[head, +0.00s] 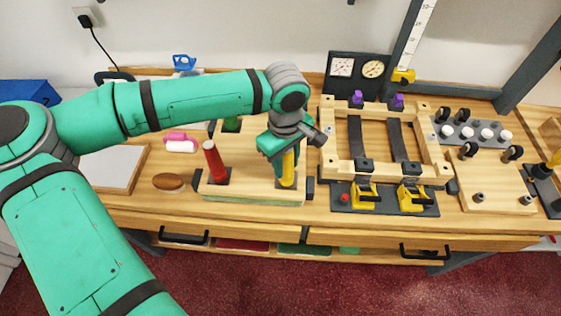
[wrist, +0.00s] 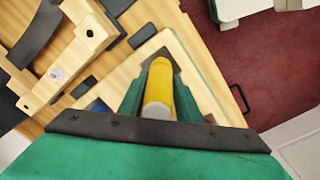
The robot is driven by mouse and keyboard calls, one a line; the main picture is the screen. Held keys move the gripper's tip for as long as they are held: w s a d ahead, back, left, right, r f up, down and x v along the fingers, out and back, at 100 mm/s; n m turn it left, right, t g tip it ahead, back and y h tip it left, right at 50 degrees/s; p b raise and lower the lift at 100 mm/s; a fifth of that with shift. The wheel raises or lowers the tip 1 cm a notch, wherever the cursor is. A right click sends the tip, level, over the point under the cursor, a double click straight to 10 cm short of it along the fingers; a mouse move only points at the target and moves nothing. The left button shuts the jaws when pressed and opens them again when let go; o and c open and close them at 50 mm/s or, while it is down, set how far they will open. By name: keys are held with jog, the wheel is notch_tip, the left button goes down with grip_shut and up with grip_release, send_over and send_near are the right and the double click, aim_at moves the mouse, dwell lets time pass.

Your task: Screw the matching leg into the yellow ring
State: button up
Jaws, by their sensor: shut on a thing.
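A yellow leg (head: 287,172) stands upright, or nearly so, on a dark square pad at the right of a wooden board (head: 248,190). My gripper (head: 285,157) is above it with its fingers shut around the leg's upper part. In the wrist view the yellow leg (wrist: 158,92) lies between the two green fingers, its pale end towards the camera. Its far end meets the dark pad (wrist: 160,55). I cannot make out a yellow ring there. A red leg (head: 214,160) stands slightly tilted on another dark pad. A green leg (head: 232,125) is behind, partly hidden by my arm.
Right of the board is a wooden frame (head: 440,160) with dark straps and yellow clamps (head: 363,196). Left are a brown oval (head: 168,182), a pink and white item (head: 180,143) and a pale panel (head: 112,166). Drawers with dark handles (head: 184,239) line the counter front.

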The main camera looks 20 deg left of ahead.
jog(key=m, duration=0.4)
jog(key=shift+w+d, duration=0.1)
jog(key=shift+w, duration=0.1)
jog(key=m, duration=0.4)
jog(key=o, duration=0.9)
